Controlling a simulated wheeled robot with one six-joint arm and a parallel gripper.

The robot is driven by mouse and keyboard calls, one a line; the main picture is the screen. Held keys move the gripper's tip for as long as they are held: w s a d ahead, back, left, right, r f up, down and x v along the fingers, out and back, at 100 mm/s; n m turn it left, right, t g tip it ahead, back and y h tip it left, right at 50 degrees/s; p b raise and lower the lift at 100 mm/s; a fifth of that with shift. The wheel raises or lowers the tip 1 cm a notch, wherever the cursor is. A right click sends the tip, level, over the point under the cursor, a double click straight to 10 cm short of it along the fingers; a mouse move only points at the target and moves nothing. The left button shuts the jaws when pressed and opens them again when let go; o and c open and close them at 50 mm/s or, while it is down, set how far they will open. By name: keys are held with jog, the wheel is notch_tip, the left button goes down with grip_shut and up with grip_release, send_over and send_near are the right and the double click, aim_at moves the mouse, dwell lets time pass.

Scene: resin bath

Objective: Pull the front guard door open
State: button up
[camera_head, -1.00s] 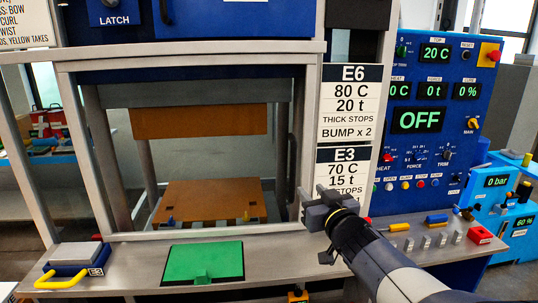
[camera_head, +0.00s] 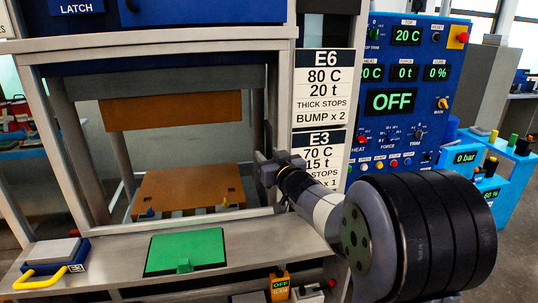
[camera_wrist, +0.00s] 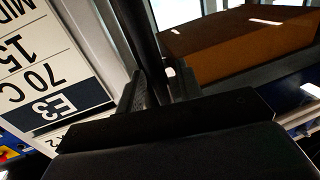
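The front guard door (camera_head: 160,60) is a grey-framed panel with a see-through middle on the press front. It looks closed, flush with the frame. Its dark upright handle (camera_head: 268,128) is on the right side. My gripper (camera_head: 262,170) is at the lower part of this handle. In the wrist view the handle (camera_wrist: 143,40) runs down between the two fingertips of my gripper (camera_wrist: 160,90). The fingers look apart, with small gaps beside the bar. Contact cannot be made out, and the handle's lower end is hidden.
A green plate (camera_head: 185,250) and a block with a yellow handle (camera_head: 45,275) are on the front ledge. An E6/E3 sign (camera_head: 323,90) and a blue control panel (camera_head: 405,100) stand right of the door. Brown platens (camera_head: 185,190) show inside.

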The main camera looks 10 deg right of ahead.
jog(key=shift+w, duration=0.1)
jog(key=shift+c, duration=0.3)
grip_shut()
